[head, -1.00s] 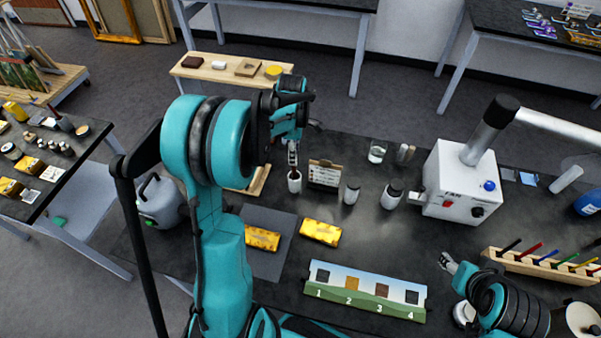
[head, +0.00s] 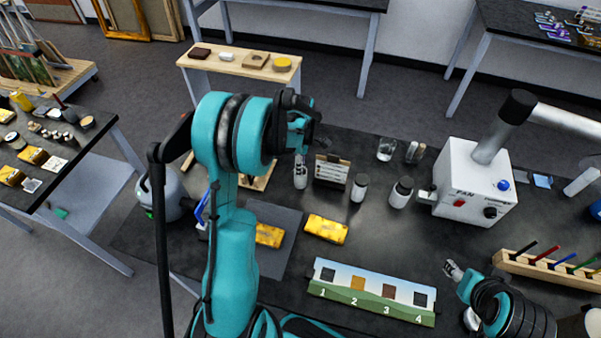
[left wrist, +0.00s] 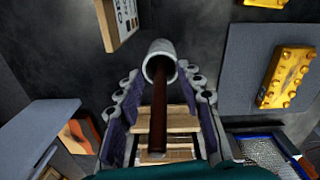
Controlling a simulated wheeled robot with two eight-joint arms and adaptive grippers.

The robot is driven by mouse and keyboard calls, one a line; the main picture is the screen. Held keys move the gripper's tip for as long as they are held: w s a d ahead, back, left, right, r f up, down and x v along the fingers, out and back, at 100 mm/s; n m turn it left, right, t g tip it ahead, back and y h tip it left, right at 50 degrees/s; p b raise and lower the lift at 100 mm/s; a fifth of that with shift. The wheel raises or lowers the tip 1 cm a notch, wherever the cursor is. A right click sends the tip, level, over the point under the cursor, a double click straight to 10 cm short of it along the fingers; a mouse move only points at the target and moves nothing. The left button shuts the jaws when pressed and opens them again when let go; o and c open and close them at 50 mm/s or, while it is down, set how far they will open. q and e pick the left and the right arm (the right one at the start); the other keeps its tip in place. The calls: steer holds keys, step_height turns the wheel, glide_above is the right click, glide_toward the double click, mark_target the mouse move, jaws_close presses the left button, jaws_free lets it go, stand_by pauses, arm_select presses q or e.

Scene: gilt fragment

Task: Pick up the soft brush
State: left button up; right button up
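The soft brush shows in the left wrist view as a dark brown handle (left wrist: 159,112) rising from a small pale cup (left wrist: 160,52). Its bristles are not visible. My left gripper (left wrist: 163,110) is open, with one purple-padded finger on each side of the handle and gaps on both sides. In the head view the left gripper (head: 300,172) points down over the bench at the cup, which it mostly hides. My right gripper (head: 453,270) hangs at the lower right, away from the brush; its finger opening is too small to tell.
A small framed card (head: 331,171) stands right beside the left gripper, with white jars (head: 359,188) further right. Two yellow blocks (head: 326,229) lie nearer. A numbered strip (head: 372,291) lies in front. A white fan box (head: 474,182) and a pen rack (head: 545,268) are right.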

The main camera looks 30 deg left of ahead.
arm_select(q)
steer(key=shift+f, duration=0.3)
steer(key=shift+r, duration=0.1)
jaws_close()
steer(key=shift+r, duration=0.1)
